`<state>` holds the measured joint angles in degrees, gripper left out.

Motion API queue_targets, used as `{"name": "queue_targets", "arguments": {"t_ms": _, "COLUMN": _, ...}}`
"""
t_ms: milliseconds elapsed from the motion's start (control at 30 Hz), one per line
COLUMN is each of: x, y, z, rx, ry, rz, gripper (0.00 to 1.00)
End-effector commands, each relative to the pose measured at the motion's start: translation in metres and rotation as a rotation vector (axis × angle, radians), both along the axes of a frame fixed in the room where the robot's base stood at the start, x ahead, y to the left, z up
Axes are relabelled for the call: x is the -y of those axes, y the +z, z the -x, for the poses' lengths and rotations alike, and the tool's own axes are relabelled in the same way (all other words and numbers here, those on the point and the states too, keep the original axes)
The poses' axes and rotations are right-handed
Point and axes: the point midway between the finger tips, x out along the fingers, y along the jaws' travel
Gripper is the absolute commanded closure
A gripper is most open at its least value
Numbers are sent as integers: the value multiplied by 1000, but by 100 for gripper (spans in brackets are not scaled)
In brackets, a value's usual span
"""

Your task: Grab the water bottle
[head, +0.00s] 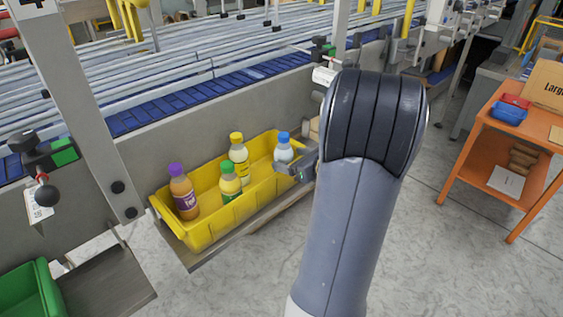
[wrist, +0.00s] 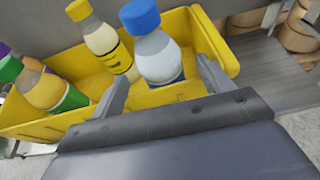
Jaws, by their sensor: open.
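The water bottle (head: 284,149) has a blue cap and a clear, pale body. It stands upright at the right end of a yellow bin (head: 205,222). The gripper is open and empty. In the head view my gripper (head: 296,167) is beside the bottle at the bin's right end, partly hidden by my arm. Whether a finger touches the bottle cannot be told.
The bin also holds a yellow-capped bottle (head: 239,158), a green-capped bottle (head: 230,182) and a purple-capped bottle (head: 183,192). The yellow-capped one stands close left of the water bottle. The bin sits on a shelf below a conveyor (head: 190,100). An orange cart (head: 490,150) stands right.

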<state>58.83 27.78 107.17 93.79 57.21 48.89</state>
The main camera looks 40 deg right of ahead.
Motion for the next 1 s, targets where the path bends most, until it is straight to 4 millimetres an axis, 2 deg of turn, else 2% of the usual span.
{"name": "queue_targets", "arguments": {"t_ms": 133, "x": -1, "y": -1, "z": -11, "rx": 0, "ry": 3, "rz": 0, "gripper": 25}}
{"name": "queue_targets", "arguments": {"t_ms": 400, "x": -3, "y": -11, "z": -49, "rx": 0, "ry": 4, "rz": 1, "gripper": 25}}
{"name": "queue_targets", "arguments": {"t_ms": 700, "x": -3, "y": -14, "z": -54, "rx": 0, "ry": 2, "rz": 2, "gripper": 25}}
{"name": "queue_targets", "arguments": {"t_ms": 1000, "x": -3, "y": -13, "z": -54, "rx": 0, "ry": 2, "rz": 2, "gripper": 48}}
